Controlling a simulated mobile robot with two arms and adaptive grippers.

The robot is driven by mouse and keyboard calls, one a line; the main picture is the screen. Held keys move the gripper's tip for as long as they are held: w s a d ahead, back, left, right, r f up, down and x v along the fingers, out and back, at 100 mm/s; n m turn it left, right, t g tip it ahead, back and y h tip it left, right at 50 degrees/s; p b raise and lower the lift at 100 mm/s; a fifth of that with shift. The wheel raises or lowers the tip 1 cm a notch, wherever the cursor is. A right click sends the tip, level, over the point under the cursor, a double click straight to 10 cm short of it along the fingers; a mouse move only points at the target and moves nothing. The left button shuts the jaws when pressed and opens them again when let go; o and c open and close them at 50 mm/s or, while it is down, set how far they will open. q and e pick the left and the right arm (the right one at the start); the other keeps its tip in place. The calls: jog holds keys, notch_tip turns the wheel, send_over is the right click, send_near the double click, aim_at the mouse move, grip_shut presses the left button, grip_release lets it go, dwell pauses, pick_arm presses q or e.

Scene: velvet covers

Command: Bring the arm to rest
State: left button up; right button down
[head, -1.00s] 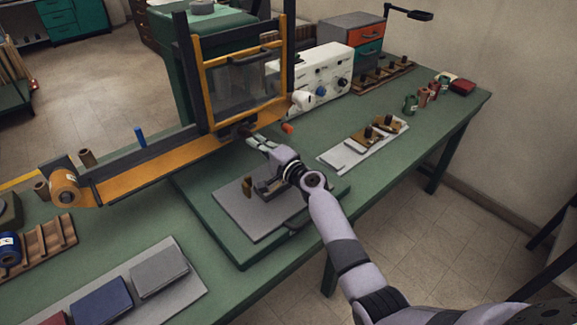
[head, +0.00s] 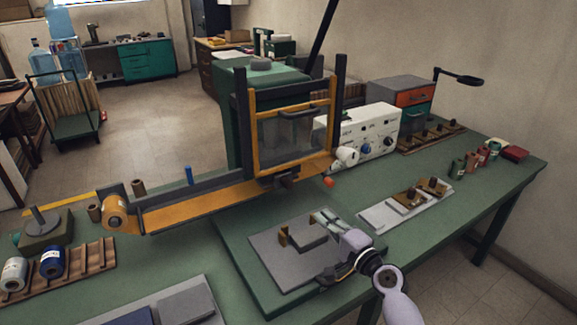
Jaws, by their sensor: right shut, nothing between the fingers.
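My right gripper (head: 328,220) is shut and empty. It hangs over the right side of a grey plate (head: 277,261) on the raised green base of the press. My right arm comes in from the lower right. A small brass stamp block (head: 283,235) stands on the grey plate, left of the fingertips and apart from them. My left gripper does not show.
The green press (head: 262,110) with its yellow-framed guard (head: 290,135) stands behind the plate. A white control box (head: 366,132) is right of it. A light tray (head: 396,211) with brass blocks lies to the right. A spool rack (head: 57,270) is at the left.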

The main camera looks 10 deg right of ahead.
jog(key=s+a+f+n+g, duration=0.1)
jog(key=s+f+n, duration=0.1)
jog(key=s+a+f+n+g, duration=0.1)
jog(key=s+a+n, duration=0.1)
jog(key=s, duration=0.1)
jog(key=s+a+f+n+g+y, duration=0.1)
jog(key=s+a+f, duration=0.1)
jog(key=shift+s+f+n+g, duration=0.3)
jog(key=shift+f+n+g, duration=0.05)
jog(key=shift+n+g, duration=0.05)
jog(key=s+a+f+n+g+h, duration=0.15)
jog(key=s+f+n+g, duration=0.35)
jog(key=s, duration=0.5)
jog(key=s+d+f+n+g+h, duration=0.2)
jog(key=s+d+n+h, duration=0.1)
jog(key=s, duration=0.7)
jog(key=s+d+f+n+g+h, duration=0.2)
jog(key=s+d+g+h, duration=0.15)
jog(key=s, duration=0.75)
notch_tip(320, 180, down, 28)
jog(key=s+r, duration=0.1)
jog(key=s+d+f+g, duration=0.1)
jog(key=s+d+f, duration=0.2)
jog(key=s+f, duration=1.2)
jog(key=shift+s+f+g, duration=0.3)
jog(key=shift+s+g, duration=0.05)
jog(key=shift+s, duration=0.35)
